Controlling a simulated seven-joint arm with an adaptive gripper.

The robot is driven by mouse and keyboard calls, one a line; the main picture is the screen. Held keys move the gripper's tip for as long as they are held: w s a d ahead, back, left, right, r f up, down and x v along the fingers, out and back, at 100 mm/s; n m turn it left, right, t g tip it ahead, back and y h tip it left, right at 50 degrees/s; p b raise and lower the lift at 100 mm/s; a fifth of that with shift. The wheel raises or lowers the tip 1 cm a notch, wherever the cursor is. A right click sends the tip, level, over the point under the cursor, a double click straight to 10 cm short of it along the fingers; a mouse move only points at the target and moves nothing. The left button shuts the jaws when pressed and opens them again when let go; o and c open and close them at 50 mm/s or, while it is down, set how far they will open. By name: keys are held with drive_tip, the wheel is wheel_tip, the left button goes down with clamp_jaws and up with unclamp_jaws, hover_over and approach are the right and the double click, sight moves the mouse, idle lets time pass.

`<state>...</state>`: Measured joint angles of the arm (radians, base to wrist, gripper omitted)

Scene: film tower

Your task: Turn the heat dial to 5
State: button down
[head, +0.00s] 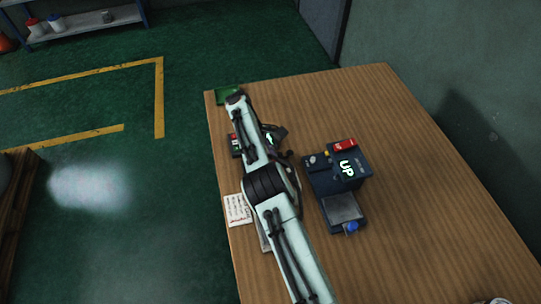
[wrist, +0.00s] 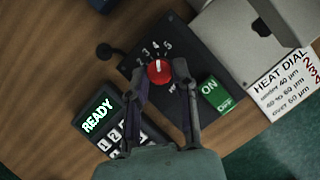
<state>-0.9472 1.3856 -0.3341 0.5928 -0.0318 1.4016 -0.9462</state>
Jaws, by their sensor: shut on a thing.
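The red heat dial (wrist: 159,72) sits on a dark panel (wrist: 130,70) in the wrist view. White numbers curve around its far side, with 4 and 5 readable near the top. Its white mark points up, close to the 4; I cannot tell the exact setting. My gripper (wrist: 161,76) is shut on the dial, one finger at each side. In the head view my arm covers the dial.
A green ON switch (wrist: 216,94) is right of the dial. A keypad reading READY (wrist: 98,116) is at lower left. A HEAT DIAL card (wrist: 286,83) lies at right. In the head view, a dark blue machine showing UP (head: 347,168) stands on the wooden table (head: 420,190).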

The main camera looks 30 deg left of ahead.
drive_tip(key=shift+f+m, duration=0.1)
drive_tip(key=shift+m, duration=0.3)
drive_tip(key=c, duration=0.9)
unclamp_jaws()
wheel_tip(320, 180, up, 10)
drive_tip(key=shift+r, duration=0.1)
drive_tip(key=shift+w, duration=0.1)
